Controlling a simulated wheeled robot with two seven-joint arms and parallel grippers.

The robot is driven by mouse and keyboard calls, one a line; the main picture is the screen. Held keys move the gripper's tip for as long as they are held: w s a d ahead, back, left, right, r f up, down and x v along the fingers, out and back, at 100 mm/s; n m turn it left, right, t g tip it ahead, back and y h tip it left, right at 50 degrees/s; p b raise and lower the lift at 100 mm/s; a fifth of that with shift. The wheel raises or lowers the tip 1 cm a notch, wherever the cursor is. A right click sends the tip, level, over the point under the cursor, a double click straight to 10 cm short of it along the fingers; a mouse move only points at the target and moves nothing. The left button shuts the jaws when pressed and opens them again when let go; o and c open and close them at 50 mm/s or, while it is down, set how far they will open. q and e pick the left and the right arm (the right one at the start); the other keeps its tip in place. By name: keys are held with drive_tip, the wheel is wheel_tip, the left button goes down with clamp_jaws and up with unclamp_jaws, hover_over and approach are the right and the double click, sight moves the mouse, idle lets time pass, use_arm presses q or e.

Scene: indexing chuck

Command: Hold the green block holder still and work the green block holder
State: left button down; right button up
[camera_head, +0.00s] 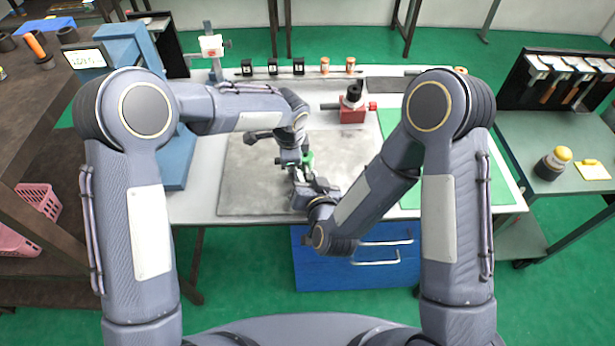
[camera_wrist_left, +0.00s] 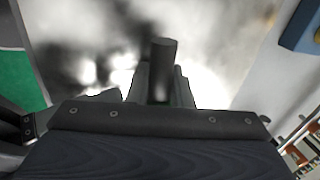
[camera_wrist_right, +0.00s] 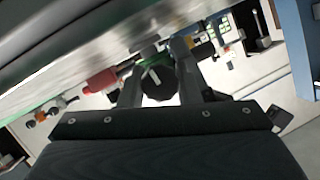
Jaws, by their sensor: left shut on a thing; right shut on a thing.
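The green block holder (camera_head: 308,160) is on the grey mat in the head view, mostly hidden by my two grippers. My left gripper (camera_head: 291,160) reaches it from the left and above. In the left wrist view it is shut on a dark grey cylinder (camera_wrist_left: 162,68), with a little green at its base. My right gripper (camera_head: 312,184) reaches in from the front. In the right wrist view it is shut on a dark round knob (camera_wrist_right: 157,82) with a white mark. How the cylinder and knob join the holder is hidden.
A red block holder (camera_head: 352,112) with a black top stands behind on the table. Several small labelled containers (camera_head: 298,66) line the back edge. A green mat (camera_head: 497,185) lies at the right. The grey mat (camera_head: 245,185) is bare at the left of the grippers.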

drive_tip(key=shift+a, duration=0.1)
drive_tip(key=o, duration=1)
drive_tip(key=shift+c, duration=0.2)
drive_tip(key=v, duration=1.2)
drive_tip(key=shift+s, duration=0.1)
